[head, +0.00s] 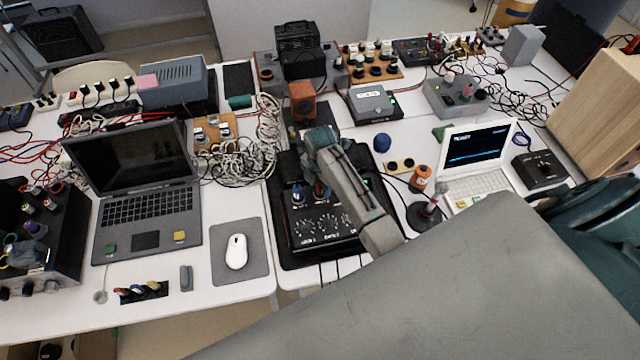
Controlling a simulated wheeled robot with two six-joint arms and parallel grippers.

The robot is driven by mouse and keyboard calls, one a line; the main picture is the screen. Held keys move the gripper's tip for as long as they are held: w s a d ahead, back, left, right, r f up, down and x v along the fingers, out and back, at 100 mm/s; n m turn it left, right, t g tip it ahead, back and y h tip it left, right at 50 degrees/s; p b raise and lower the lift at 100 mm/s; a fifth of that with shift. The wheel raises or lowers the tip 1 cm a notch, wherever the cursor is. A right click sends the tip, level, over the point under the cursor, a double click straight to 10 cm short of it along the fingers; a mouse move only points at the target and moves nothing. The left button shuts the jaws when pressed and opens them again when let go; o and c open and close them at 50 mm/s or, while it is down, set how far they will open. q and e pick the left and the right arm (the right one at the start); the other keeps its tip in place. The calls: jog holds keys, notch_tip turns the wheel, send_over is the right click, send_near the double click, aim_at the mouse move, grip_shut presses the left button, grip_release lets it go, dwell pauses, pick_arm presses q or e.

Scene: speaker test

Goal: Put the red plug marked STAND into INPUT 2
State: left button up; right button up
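A black box with white-marked knobs and sockets (325,222) lies on the middle table. The print on it is too small to read surely, so I cannot make out INPUT 2. A blue plug (297,193) stands upright at its left, and a small reddish piece (320,188) shows beside it, partly hidden by my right arm. I cannot read STAND on any plug. My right gripper (318,180) is over the box's upper part; its fingertips are mostly hidden, and I cannot tell whether it holds the reddish piece. My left gripper is not in view.
A laptop (150,212) and a mouse (236,251) on a grey mat are on the left table. A dark round stand (424,216), an orange cylinder (420,179) and a white laptop (478,150) are right of the box. Tangled cables (245,160) lie at its left.

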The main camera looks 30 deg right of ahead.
jog(key=shift+r, duration=0.1)
notch_tip(320, 180, up, 9)
jog(key=b, duration=0.3)
jog(key=shift+r, duration=0.8)
